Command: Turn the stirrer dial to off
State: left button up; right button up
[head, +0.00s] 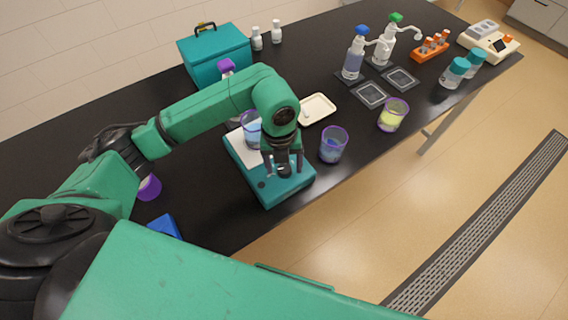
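The stirrer (272,193) is a teal box with a white top plate, near the front edge of the black bench. A beaker of blue liquid (251,130) stands on its plate, partly hidden by my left arm. My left gripper (284,171) points down over the front part of the stirrer, its two fingers spread apart. A dark round knob (285,171), which looks like the dial, shows between the fingers. I cannot tell whether the fingers touch it, and its pointer cannot be made out. A small dark spot (262,184) is on the stirrer's front left. My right gripper is not in view.
A purple-rimmed beaker of blue liquid (333,145) stands close to the stirrer's right, with a yellow one (392,115) farther right. A white tray (318,109) lies behind. A teal case (214,54) and pump bottles (354,59) stand at the back. A blue object (164,226) lies front left.

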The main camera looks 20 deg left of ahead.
pick_arm(q)
jog(key=r+b, duration=0.2)
jog(key=r, duration=0.6)
jog(key=shift+a+r, duration=0.15)
jog(key=shift+a, duration=0.05)
notch_tip(320, 180, up, 6)
send_over(283, 168)
jog(key=shift+s+a+r, duration=0.15)
jog(key=shift+a, duration=0.15)
